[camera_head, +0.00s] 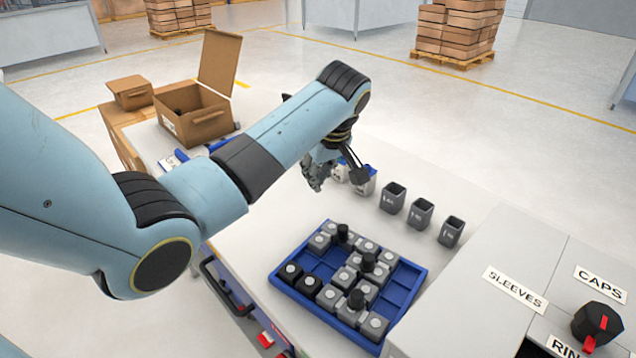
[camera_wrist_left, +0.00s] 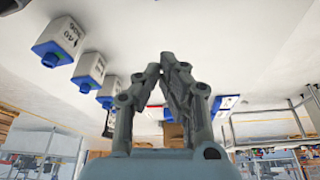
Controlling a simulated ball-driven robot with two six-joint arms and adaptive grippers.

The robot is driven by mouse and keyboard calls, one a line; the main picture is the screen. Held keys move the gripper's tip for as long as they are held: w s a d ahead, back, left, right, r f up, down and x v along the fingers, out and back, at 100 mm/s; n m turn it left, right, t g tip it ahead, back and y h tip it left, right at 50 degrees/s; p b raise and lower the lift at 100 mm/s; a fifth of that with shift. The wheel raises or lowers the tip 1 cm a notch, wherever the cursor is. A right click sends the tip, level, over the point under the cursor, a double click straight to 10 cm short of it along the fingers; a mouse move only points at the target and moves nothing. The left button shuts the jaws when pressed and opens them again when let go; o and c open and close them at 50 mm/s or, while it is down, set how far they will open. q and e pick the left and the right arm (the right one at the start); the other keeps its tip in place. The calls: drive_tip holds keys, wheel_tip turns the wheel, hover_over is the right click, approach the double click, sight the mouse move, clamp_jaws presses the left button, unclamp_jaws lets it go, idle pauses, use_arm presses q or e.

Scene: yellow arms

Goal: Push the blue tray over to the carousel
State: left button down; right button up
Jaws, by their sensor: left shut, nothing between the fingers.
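The blue tray (camera_head: 402,282) lies on the white table in the head view, with grey and black blocks in several of its compartments and some compartments empty. Several black knobs stand up from it. My left gripper (camera_head: 318,180) is above the table behind the tray, apart from it. In the left wrist view its fingers (camera_wrist_left: 168,64) are drawn together with nothing between them. I cannot make out a carousel for certain. My right gripper is not in view.
Three dark grey cups (camera_head: 421,214) stand behind the tray. White and blue containers (camera_head: 364,181) are close to my left gripper, and they also show in the wrist view (camera_wrist_left: 62,40). A grey labelled unit (camera_head: 480,312) borders the tray's right. An open cardboard box (camera_head: 192,118) is at the back left.

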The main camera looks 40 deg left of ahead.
use_arm(q)
drive_tip(key=x, duration=0.7)
drive_tip(key=shift+a+f, duration=0.1)
drive_tip(key=shift+f, duration=0.15)
drive_tip(key=d, duration=0.1)
drive_tip(key=d+p, duration=0.1)
drive_tip(key=shift+s+d+f, duration=0.2)
drive_tip(key=shift+s+d, duration=0.4)
drive_tip(key=shift+d, duration=0.25)
drive_tip(key=shift+f, duration=0.1)
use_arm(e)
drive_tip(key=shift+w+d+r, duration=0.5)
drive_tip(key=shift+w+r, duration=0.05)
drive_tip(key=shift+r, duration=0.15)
